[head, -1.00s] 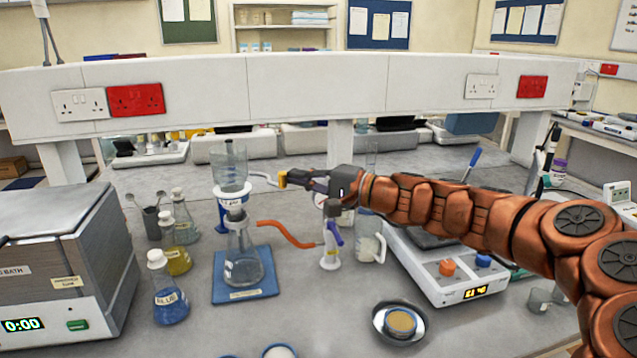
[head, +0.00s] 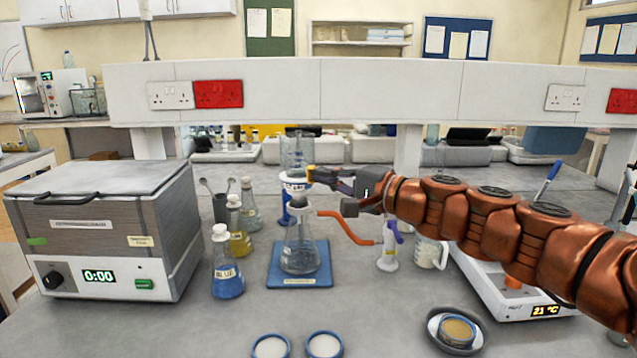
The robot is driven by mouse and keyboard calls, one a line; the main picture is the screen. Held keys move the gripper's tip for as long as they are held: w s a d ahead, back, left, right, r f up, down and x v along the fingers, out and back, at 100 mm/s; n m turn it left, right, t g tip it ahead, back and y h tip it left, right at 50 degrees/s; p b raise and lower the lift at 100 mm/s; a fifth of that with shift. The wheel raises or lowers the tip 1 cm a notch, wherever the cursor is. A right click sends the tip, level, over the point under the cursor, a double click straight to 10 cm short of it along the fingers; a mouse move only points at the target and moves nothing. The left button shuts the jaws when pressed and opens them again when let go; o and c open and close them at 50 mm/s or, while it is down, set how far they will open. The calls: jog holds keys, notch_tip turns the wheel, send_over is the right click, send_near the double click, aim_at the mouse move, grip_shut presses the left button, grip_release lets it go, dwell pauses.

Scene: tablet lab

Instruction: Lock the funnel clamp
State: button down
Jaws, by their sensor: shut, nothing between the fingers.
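A small yellow tip (head: 311,173), apparently the end of the clamp's lever, shows just right of the collar. My gripper (head: 320,177) is shut with nothing between its fingers. Its fingertips are at the yellow tip, touching or very close. The fingers hide part of the collar's right side, so I cannot tell whether the clamp is fully closed.
The flask stands on a blue mat (head: 285,282), with an orange hose (head: 346,227) to its right. Bottles, including a blue one (head: 227,272), stand left of it. The water bath (head: 105,235) is at left, the hotplate (head: 505,290) at right. Two dishes (head: 324,344) lie in front.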

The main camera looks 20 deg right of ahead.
jog(key=shift+a, duration=0.35)
jog(key=shift+d, duration=0.15)
jog(key=a+b+v, duration=0.1)
jog(key=b+v, duration=0.1)
jog(key=v, duration=0.9)
jog(key=shift+s, duration=0.7)
dwell(0.4)
